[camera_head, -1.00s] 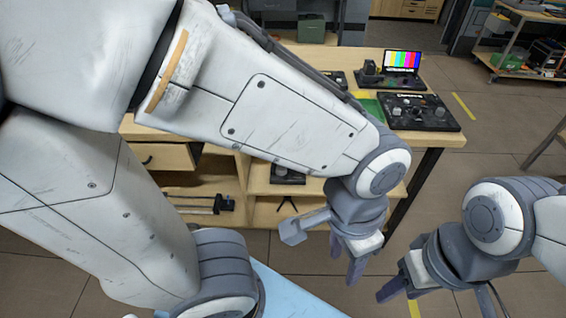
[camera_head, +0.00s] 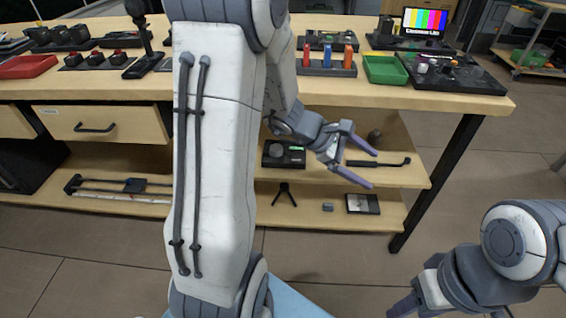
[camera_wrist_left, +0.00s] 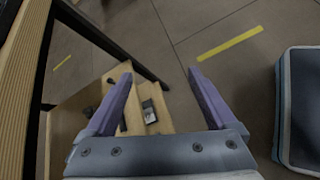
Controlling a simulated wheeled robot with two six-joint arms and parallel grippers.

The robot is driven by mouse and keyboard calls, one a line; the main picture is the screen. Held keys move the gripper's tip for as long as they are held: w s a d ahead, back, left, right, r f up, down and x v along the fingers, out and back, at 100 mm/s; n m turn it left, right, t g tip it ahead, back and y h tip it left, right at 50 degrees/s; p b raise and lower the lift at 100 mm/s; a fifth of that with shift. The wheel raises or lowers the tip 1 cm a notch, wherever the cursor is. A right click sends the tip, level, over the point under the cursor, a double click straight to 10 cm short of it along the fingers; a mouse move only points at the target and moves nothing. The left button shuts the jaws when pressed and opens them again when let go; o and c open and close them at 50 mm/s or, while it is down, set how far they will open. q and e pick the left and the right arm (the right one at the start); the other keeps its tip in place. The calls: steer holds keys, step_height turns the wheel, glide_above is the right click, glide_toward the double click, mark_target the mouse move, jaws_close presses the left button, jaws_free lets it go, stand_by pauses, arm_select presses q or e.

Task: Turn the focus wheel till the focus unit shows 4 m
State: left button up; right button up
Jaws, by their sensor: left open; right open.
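A black unit with a round grey knob or wheel (camera_head: 277,148) sits on the upper open shelf. It may be the focus unit (camera_head: 284,158), but no reading on it is legible. My left gripper (camera_head: 371,168) is open and empty, to the right of this unit in the picture, in front of the shelves. Its two spread purple fingers also show in the left wrist view (camera_wrist_left: 160,73), with nothing between them. My right gripper (camera_head: 402,306) is low at the right, partly cut off by the bottom edge, apart from the bench.
On the benchtop stand a green tray (camera_head: 385,70), a black control panel (camera_head: 452,75), a colour-bar monitor (camera_head: 424,22) and a red tray (camera_head: 25,67). A small tripod (camera_head: 285,194) stands on the lower shelf. A dark table leg (camera_head: 436,185) bounds the shelves.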

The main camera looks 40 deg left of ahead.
arm_select(q)
steer(key=w+a+f+n+t+y+b, duration=0.25)
steer(key=a+f+n, duration=0.2)
steer(key=a, duration=0.35)
steer(key=w+a+f+n+t+y+b, duration=0.1)
steer(key=w+a+f+n+t+b, duration=0.25)
steer(key=a+f, duration=0.35)
steer(key=n+t+y+b, duration=0.1)
steer(key=n+y+b, duration=0.3)
steer(key=n+y, duration=0.4)
glide_toward(276, 148)
steer(key=shift+s+a+f+n+h, duration=0.1)
steer(key=shift+a+f+n+h, duration=0.2)
steer(key=shift+n+h, duration=0.35)
steer(key=shift+a+f, duration=0.1)
steer(key=shift+a, duration=0.25)
steer(key=x, duration=0.3)
steer(key=b+x, duration=0.1)
steer(key=x, duration=0.2)
steer(key=b+x, duration=0.1)
steer(key=x, duration=0.3)
steer(key=shift+d+r, duration=0.15)
steer(key=shift+r, duration=0.2)
arm_select(e)
step_height(276, 148, down, 15)
arm_select(q)
steer(key=shift+c, duration=0.3)
